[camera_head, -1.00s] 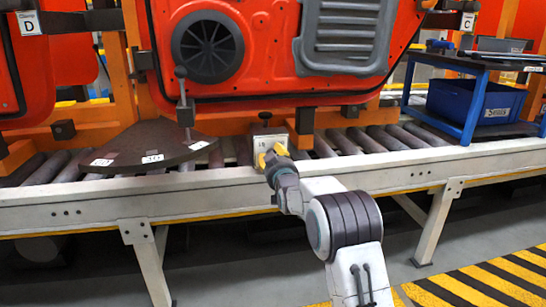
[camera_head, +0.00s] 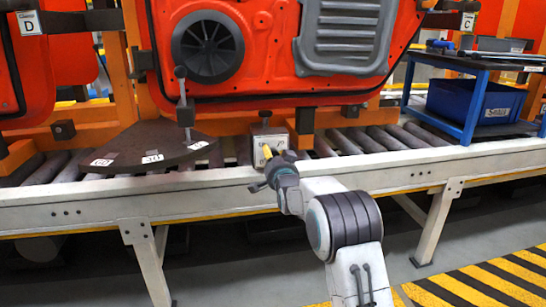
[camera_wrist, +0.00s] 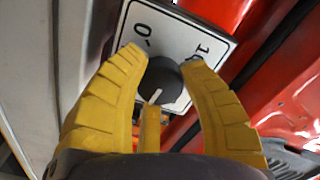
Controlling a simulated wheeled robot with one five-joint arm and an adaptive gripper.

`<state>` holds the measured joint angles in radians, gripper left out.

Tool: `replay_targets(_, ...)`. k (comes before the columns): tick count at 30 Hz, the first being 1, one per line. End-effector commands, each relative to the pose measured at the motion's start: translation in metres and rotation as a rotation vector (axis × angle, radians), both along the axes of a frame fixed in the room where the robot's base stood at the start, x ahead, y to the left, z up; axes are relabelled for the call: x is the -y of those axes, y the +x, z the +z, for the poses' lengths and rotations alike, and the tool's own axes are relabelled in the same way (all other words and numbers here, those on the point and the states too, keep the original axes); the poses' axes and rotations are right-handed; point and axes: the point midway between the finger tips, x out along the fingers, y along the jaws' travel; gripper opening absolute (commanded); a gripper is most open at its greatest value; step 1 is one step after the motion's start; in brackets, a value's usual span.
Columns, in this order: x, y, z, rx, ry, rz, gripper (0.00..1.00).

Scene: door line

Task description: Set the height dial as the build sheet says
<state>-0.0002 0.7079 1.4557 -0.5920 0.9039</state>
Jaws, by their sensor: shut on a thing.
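The height dial (camera_wrist: 163,80) is a round dark knob with a white pointer mark, on a white plate (camera_wrist: 207,33) with a black border. A "0" and a partly covered "10" show on the plate. In the wrist view the pointer mark is toward the lower left of the knob, near the lower finger. My gripper (camera_wrist: 165,62) has its yellow fingers shut around the knob. In the head view my gripper (camera_head: 269,158) is at the small pale box (camera_head: 272,140) on the conveyor frame, and the knob is hidden. I see no readable build sheet.
A dark fan-shaped plate (camera_head: 135,150) with number labels and an upright lever (camera_head: 184,105) stands to the left. The orange body part (camera_head: 270,75) hangs close above and behind. A blue bin (camera_head: 478,105) sits on a cart at right. Conveyor rollers (camera_head: 370,140) run behind the rail.

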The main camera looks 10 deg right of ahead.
Motion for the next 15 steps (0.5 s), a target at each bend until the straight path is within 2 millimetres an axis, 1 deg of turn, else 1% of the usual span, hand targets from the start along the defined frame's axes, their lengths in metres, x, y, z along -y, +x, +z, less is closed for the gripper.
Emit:
replay_targets(1, -0.0003, 0.0003, 0.0032, 0.007, 0.043, 0.001, 0.06)
replay_targets(15, -0.0002, 0.0003, 0.0035, 0.007, 0.452, 0.002, 0.06)
